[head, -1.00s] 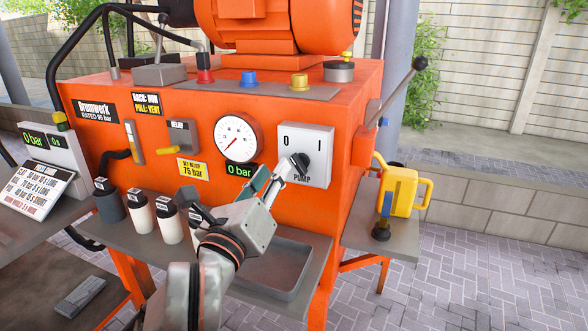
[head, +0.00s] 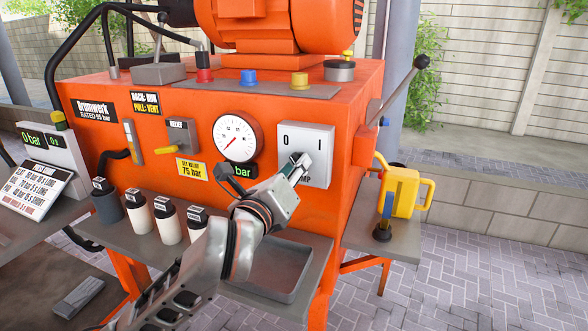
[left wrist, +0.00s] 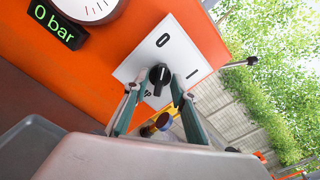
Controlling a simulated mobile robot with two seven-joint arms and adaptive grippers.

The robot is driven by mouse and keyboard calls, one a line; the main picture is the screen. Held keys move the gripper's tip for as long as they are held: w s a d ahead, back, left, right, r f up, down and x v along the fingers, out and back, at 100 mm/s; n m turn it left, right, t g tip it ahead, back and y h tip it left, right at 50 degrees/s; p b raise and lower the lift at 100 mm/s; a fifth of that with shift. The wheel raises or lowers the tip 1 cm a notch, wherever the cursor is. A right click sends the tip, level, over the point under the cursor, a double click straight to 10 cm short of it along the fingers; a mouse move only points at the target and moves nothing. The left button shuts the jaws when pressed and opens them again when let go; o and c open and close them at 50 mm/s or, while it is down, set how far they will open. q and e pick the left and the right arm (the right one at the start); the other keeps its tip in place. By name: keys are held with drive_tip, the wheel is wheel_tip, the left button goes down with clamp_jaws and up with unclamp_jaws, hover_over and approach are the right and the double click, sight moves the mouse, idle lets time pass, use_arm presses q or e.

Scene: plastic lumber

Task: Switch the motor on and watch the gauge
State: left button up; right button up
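The pump switch is a white plate (head: 318,139) marked 0 and I with a black rotary knob, on the orange machine's front. In the left wrist view the knob (left wrist: 160,78) appears turned toward the 0. My left gripper (head: 300,165) is at the knob; in the wrist view its two teal fingers (left wrist: 155,88) stand apart on either side of it, and firm contact cannot be told. The round gauge (head: 238,137) has its red needle at the low end. The green display (left wrist: 56,23) below it reads 0 bar. My right gripper is not in view.
An orange motor (head: 280,25) sits on top of the machine. A relief lever (head: 166,150) and several bottles (head: 167,220) are left of my arm. A grey tray (head: 275,268) lies under the switch. A yellow jug (head: 402,192) stands on the right shelf.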

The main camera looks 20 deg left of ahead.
use_arm(q)
drive_tip(key=shift+c, duration=0.4)
clamp_jaws()
